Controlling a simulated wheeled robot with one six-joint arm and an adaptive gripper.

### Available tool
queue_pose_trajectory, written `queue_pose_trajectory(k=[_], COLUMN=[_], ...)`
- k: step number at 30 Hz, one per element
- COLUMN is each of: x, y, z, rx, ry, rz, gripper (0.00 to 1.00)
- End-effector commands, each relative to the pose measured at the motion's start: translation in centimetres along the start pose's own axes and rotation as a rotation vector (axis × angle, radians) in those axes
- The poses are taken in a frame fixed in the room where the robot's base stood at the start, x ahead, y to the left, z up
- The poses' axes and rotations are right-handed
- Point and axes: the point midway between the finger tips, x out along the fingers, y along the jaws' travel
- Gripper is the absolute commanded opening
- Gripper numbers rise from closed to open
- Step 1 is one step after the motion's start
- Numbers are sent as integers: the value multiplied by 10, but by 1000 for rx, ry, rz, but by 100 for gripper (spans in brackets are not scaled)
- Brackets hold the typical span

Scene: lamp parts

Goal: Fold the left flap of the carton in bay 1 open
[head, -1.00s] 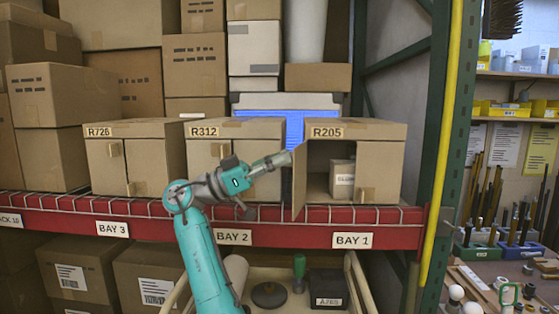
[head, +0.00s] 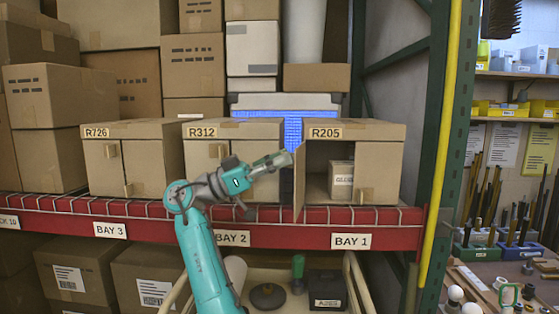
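The carton in bay 1 (head: 380,150), labelled R205, stands on the red shelf beam above the BAY 1 sign (head: 351,241). Its left flap (head: 300,182) stands swung outward toward me, seen nearly edge-on. The right flap (head: 366,185) covers the right part of the front. A small box (head: 341,180) with printing is visible inside through the opening. My gripper (head: 285,158) is at the left of the flap, in front of the gap between the R312 and R205 cartons. Its fingers are too small to tell open from shut; contact with the flap is unclear.
Carton R312 (head: 232,132) in bay 2 is behind my arm, and carton R726 (head: 130,135) stands in bay 3. A cart below holds a green-topped part (head: 298,266) and a dark box (head: 326,285). A green upright with a yellow pole (head: 447,150) stands at the right.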

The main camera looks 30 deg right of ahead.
Motion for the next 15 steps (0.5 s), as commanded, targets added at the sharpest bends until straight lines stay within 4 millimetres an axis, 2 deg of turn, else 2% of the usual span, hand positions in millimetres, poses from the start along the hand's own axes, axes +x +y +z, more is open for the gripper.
queue_pose_trajectory(k=[8,11,15], x=[-8,-21,-48], y=[0,0,0], z=[0,0,-1], rx=[-2,-2,-1], ry=[0,1,0], rz=[-1,-2,-3], gripper=[30,30,30])
